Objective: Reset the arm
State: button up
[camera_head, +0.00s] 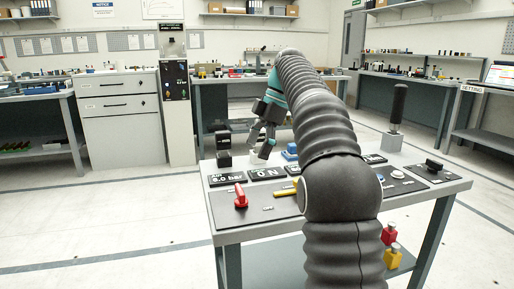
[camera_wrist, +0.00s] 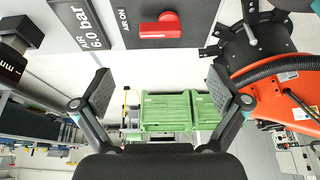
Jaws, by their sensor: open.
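My arm (camera_head: 335,160), dark and ribbed, rises from the bottom of the head view and bends over to the far side of the control table (camera_head: 228,238). My gripper (camera_head: 261,143) hangs near the table's far left part, fingers pointing down. In the wrist view my gripper (camera_wrist: 160,90) has its two fingers wide apart, with nothing held between them. A red knob (camera_wrist: 160,30) marked AIR ON shows beyond the fingers, apart from them. The red knob also stands on the table panel in the head view (camera_head: 240,197).
An AIR 6.0 bar display (camera_head: 227,179), an ON display (camera_head: 266,173), a yellow handle (camera_head: 287,187) and a black upright lever (camera_head: 398,104) are on the table. Benches line the back walls. Green crates (camera_wrist: 165,112) show in the wrist view. Floor at left is clear.

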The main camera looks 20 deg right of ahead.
dwell(0.3)
jog(key=s+a+f+m+t+h, duration=0.1)
jog(key=s+a+m, duration=0.1)
jog(key=s+m, duration=0.4)
jog(key=s+a+f+m+t+h, duration=0.1)
jog(key=s+a+f+m+t, duration=0.15)
jog(key=s, duration=0.65)
jog(key=s+f+m+t+h, duration=0.2)
jog(key=s+f+m, duration=0.7)
jog(key=s+f, duration=0.6)
jog(key=shift+s+d+f+m, duration=0.25)
jog(key=shift+s+d+m, duration=0.1)
jog(key=shift+s, duration=0.8)
